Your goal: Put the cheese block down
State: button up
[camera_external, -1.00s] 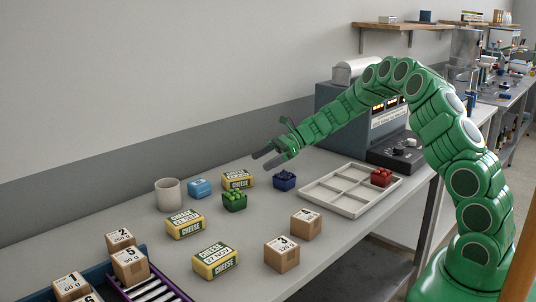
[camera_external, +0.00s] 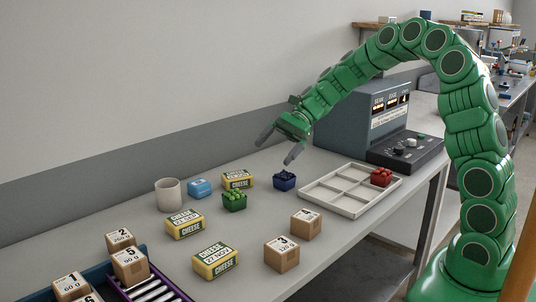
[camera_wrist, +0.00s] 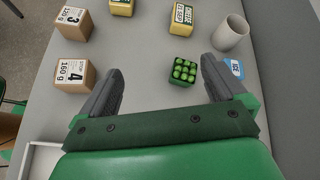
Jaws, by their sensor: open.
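Several cheese blocks rest on the grey table. One cheese block (camera_external: 237,179) lies at the back, behind the green-fruit carton. A second cheese block (camera_external: 184,223) lies left of centre, and a third cheese block (camera_external: 215,260) lies nearer the front. Two of them show at the top of the wrist view, one cheese block (camera_wrist: 182,18) at the middle and one cheese block (camera_wrist: 122,6) cut by the edge. My gripper (camera_external: 278,150) is open and empty, raised above the back of the table. Its fingers are spread wide in the wrist view (camera_wrist: 162,88).
A green-fruit carton (camera_external: 234,202), blue-fruit carton (camera_external: 284,181), blue ice box (camera_external: 199,188) and white cup (camera_external: 168,194) stand nearby. Boxes 3 (camera_external: 282,254) and 4 (camera_external: 305,224) stand at the front. The white divided tray (camera_external: 348,211) holds a red-fruit carton (camera_external: 381,177).

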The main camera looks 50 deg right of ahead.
jog(key=s+a+r+n+g+h, duration=0.1)
jog(key=s+r+n+h, duration=0.2)
jog(key=s, duration=0.7)
jog(key=s+r+n+g+h, duration=0.15)
jog(key=s+n, duration=0.35)
jog(key=s, duration=0.6)
jog(key=s+d+n+h, duration=0.3)
jog(key=s+d, duration=0.3)
jog(key=s, duration=0.4)
jog(key=s+d+f+n+h, duration=0.1)
jog(key=s+d+n+h, duration=0.2)
jog(key=s, duration=0.7)
jog(key=d+h, duration=0.1)
jog(key=d, duration=0.1)
jog(key=shift+d+f, duration=0.3)
jog(key=shift+d, duration=0.05)
jog(key=shift+o, duration=0.2)
